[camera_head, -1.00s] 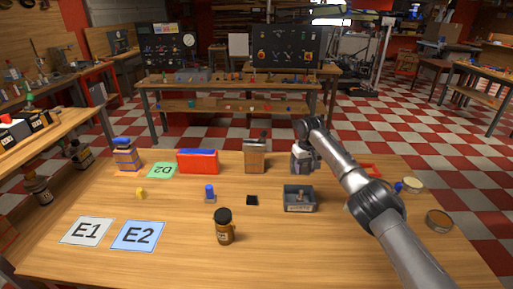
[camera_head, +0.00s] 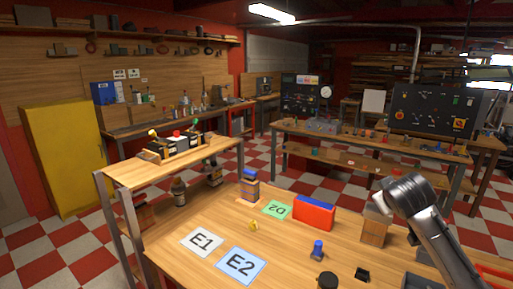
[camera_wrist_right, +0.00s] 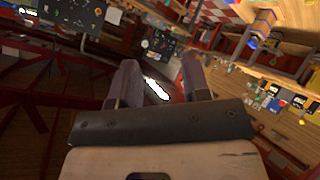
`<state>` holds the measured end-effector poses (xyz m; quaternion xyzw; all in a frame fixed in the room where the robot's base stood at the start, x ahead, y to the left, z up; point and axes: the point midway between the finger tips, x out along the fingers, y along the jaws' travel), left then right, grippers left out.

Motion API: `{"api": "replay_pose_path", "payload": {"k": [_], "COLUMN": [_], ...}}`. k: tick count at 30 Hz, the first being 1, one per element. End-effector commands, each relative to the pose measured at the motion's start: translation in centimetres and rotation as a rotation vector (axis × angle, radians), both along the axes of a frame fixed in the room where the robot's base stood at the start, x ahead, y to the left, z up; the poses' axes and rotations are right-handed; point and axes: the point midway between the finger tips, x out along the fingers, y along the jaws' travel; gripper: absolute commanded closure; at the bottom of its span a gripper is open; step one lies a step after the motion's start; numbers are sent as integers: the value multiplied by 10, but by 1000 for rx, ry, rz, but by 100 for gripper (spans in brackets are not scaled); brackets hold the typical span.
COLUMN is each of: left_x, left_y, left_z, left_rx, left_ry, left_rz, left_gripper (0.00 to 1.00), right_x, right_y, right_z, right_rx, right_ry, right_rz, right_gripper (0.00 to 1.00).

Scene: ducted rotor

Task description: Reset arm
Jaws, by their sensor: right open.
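My right arm comes in from the lower right in the head view, and its bent joint (camera_head: 410,192) is over the right part of the table. The right gripper itself cannot be made out there. In the right wrist view my right gripper (camera_wrist_right: 158,66) has its two fingers spread, with nothing held between them. My left gripper is in neither view.
The table (camera_head: 190,270) holds cards E1 (camera_head: 202,241), E2 (camera_head: 240,264) and D2 (camera_head: 277,209), a red-and-blue box (camera_head: 314,212), a blue piece (camera_head: 317,250) and a yellow piece (camera_head: 254,225). A wooden block (camera_head: 374,228) stands close to my arm. A raised shelf (camera_head: 172,165) borders the left.

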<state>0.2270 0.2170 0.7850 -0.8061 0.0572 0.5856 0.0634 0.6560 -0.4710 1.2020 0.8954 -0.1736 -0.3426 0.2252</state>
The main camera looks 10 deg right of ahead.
Motion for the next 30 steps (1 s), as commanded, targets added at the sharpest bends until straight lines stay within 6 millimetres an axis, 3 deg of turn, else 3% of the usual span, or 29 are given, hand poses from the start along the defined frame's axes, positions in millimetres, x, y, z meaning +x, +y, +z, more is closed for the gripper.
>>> {"api": "replay_pose_path", "payload": {"k": [1, 6, 12, 19, 27, 30], "left_x": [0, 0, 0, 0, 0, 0], "left_y": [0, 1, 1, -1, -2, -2], "left_z": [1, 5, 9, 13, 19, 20], "left_rx": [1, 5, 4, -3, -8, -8], "left_ry": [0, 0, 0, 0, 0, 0], "left_rz": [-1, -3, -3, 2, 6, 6], "left_gripper": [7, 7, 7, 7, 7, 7], "right_x": [-5, -45, -111, -193, -291, -326], "right_y": [35, 125, 186, 220, 239, 244], "right_z": [-7, -45, -109, -189, -300, -332], "right_rx": [-25, -41, 50, 213, 396, 440], "right_ry": [-39, -146, -171, -76, 200, 298], "right_rz": [64, 223, 317, 338, 264, 234], "right_gripper": [57, 57, 57, 57, 57, 57]}}
